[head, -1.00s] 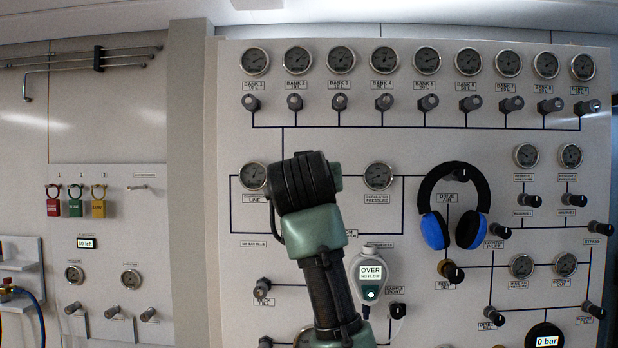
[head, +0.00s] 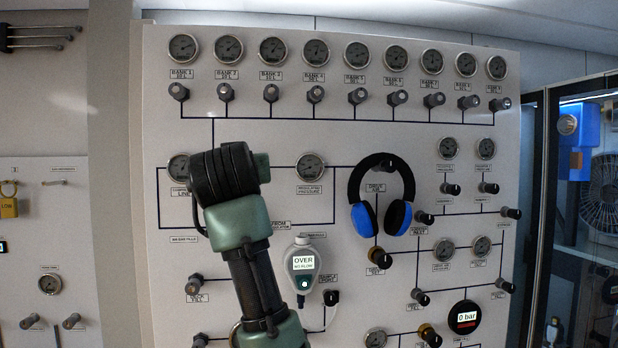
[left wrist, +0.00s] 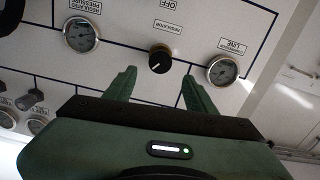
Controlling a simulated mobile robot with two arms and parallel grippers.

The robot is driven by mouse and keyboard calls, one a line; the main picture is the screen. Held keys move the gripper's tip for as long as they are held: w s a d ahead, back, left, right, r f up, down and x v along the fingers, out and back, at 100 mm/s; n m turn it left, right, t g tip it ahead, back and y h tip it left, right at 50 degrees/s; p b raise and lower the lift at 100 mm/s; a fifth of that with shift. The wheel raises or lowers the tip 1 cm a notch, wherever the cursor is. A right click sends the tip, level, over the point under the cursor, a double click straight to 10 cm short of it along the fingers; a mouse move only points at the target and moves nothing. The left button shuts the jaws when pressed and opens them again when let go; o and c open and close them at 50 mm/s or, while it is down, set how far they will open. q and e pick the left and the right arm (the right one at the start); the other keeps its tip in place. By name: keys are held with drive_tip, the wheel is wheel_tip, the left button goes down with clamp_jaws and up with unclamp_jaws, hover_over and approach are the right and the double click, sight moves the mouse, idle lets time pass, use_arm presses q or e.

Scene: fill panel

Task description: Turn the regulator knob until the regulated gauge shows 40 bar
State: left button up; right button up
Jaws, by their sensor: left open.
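The regulator knob (left wrist: 160,57) is a dark knob with a brass-coloured ring and a white mark, seen in the left wrist view between two gauges. My left gripper (left wrist: 155,80) is open, its two green fingers pointing toward the knob and apart from it. The regulated pressure gauge (head: 310,167) is right of my arm in the head view and also shows in the left wrist view (left wrist: 80,34); its reading is too small to tell. The line gauge (left wrist: 222,70) is on the knob's other side. In the head view my left arm hides the knob.
Blue and black headphones (head: 382,195) hang on the panel right of the regulated gauge. A handheld meter (head: 302,262) reading "OVER" hangs below. A row of bank valves (head: 316,94) runs above. A round display (head: 465,317) reads 0 bar.

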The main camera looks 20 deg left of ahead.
use_arm(q)
drive_tip(key=shift+o, duration=0.2)
drive_tip(key=w+a+h+p, duration=0.1)
drive_tip(key=w+a+p, duration=0.3)
drive_tip(key=w, duration=0.2)
drive_tip(key=shift+w+f+t+p, duration=0.2)
drive_tip(key=shift+f+t+p, duration=0.15)
drive_tip(key=shift+f, duration=0.1)
clamp_jaws()
unclamp_jaws()
